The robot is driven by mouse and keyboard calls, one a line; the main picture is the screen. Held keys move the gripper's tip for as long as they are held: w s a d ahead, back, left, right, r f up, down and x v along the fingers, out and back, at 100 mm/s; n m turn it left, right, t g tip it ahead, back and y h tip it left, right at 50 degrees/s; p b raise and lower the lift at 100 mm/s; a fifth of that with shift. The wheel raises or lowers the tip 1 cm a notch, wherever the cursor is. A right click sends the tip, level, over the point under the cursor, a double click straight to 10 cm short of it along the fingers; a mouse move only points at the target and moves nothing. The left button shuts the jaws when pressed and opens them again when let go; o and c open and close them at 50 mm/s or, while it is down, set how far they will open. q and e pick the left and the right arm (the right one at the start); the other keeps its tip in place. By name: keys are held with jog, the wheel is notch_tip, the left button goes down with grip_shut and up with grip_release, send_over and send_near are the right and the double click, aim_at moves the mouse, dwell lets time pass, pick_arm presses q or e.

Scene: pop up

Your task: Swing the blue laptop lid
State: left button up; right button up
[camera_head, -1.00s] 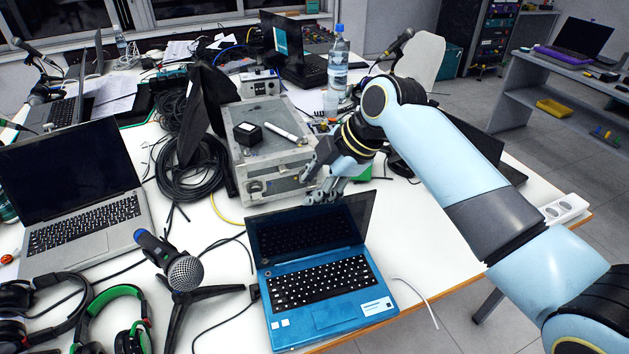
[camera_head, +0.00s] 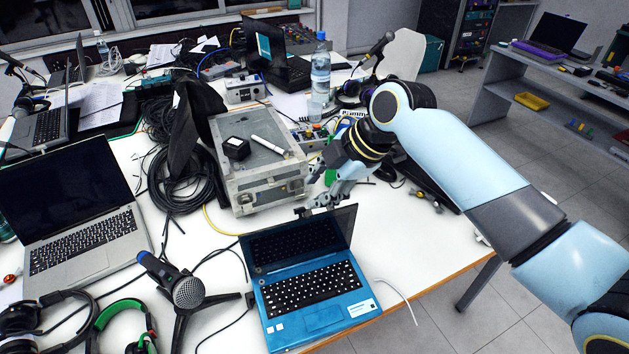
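The blue laptop (camera_head: 318,318) stands open near the table's front edge, its keyboard facing me. Its dark-screened lid (camera_head: 297,241) is raised. My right gripper (camera_head: 325,205) is at the lid's top edge, on its far side, with its lower fingers partly hidden by the lid. The fingers are very close to the edge. I cannot tell whether they touch it, or whether they are open or shut. My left gripper is not in view.
A metal case (camera_head: 262,165) stands close behind the lid. A microphone (camera_head: 186,290) on a small stand is left of the laptop, and a silver laptop (camera_head: 75,255) is farther left. A white cable (camera_head: 398,290) lies to the right. Clear tabletop lies right of the lid.

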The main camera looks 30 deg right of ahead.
jog(key=shift+p+v, duration=1.1)
jog(key=shift+v, duration=1.55)
jog(key=shift+s, duration=0.1)
